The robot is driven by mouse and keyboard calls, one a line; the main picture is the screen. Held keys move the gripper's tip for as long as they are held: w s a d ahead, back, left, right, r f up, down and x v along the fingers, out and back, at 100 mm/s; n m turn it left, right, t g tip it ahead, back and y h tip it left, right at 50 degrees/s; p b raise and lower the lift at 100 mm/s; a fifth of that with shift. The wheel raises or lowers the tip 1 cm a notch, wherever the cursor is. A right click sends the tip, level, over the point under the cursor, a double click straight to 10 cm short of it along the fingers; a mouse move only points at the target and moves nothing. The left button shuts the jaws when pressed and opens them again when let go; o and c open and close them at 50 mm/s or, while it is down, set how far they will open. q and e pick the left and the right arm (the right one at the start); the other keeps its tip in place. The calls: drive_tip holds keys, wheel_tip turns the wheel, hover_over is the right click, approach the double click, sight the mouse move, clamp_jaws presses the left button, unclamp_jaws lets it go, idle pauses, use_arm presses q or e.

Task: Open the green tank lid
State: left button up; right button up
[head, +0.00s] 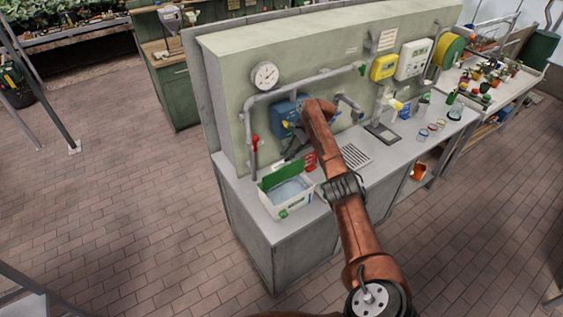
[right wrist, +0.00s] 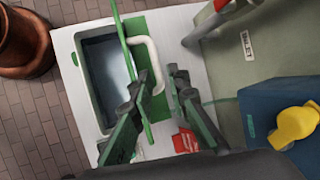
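The white tank (head: 290,207) stands on the near left end of the grey counter. Its green lid (head: 272,178) is tilted up at the wall side, and the pale blue-grey inside shows. In the right wrist view the lid (right wrist: 127,50) appears nearly edge-on as a thin green strip, with a white handle (right wrist: 151,58) on its wall side. My right gripper (head: 291,147) is above and behind the tank. In the right wrist view its fingers (right wrist: 157,84) are apart, close to the handle and lid. I cannot tell whether they touch. My left gripper is not in view.
A blue box with a yellow knob (right wrist: 295,123) is close to my right gripper. A red-handled pipe (head: 254,146) rises behind the tank. A red item (head: 310,161) lies beside it. Glassware (head: 422,135) stands farther right. The brick floor left of the counter is clear.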

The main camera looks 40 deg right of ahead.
drive_tip(key=shift+v, duration=2.45)
